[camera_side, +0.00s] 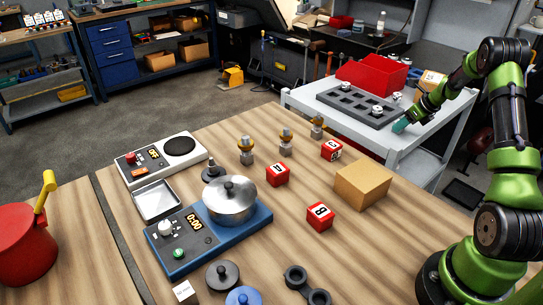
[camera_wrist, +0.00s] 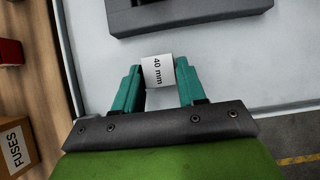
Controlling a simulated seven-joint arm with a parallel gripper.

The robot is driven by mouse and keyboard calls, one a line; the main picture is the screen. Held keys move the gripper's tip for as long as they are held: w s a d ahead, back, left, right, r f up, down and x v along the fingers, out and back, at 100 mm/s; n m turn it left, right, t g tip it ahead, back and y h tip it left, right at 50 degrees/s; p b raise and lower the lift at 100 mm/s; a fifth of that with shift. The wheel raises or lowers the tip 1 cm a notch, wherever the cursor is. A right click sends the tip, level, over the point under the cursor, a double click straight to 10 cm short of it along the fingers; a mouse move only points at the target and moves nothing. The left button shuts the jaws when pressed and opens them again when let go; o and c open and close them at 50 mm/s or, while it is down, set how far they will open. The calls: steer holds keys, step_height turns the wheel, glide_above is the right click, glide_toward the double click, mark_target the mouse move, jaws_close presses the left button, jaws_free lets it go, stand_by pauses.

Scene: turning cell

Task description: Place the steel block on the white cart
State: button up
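The steel block (camera_wrist: 158,72) is a small light-grey piece labelled "40 mm". It sits between the teal fingertips of my gripper (camera_wrist: 160,75) in the wrist view and fills the gap between them. In the side view my gripper (camera_side: 401,125) is low over the near part of the white cart (camera_side: 428,132); the block is not clearly visible there. The cart top (camera_wrist: 85,50) lies below the block in the wrist view. I cannot tell whether the block touches the cart top.
A dark grey tray with pockets (camera_side: 345,99) lies on the cart beside my gripper, with small pale pieces on it. A red bin (camera_side: 372,74) stands behind. The wooden table (camera_side: 330,270) holds a cardboard box (camera_side: 363,184), red cubes (camera_side: 320,215) and a pot (camera_side: 230,203).

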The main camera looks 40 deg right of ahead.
steer(key=shift+o, duration=1.4)
steer(key=shift+r, duration=0.15)
steer(key=shift+s+r, duration=0.15)
steer(key=shift+r, duration=0.2)
steer(key=v, duration=1.1)
steer(key=w+a+r+n+y, duration=0.15)
steer(key=a+r+n, duration=0.25)
steer(key=a, duration=0.4)
steer(key=w+a+r+n+h, duration=0.1)
steer(key=w+a+r+n, duration=0.1)
steer(key=a+r+n, duration=0.45)
steer(key=s+a+r+n+y, duration=0.1)
steer(key=s+a+n, duration=0.2)
steer(key=a+n, duration=0.55)
steer(key=s+a+r+n, duration=0.1)
steer(key=s+a+n, duration=0.25)
steer(key=a, duration=1.05)
steer(key=s+a+f+n+t, duration=0.1)
steer(key=s+a+n, duration=0.6)
steer(key=n, duration=0.2)
steer(key=shift+a+f, duration=0.15)
steer(key=shift+f, duration=0.2)
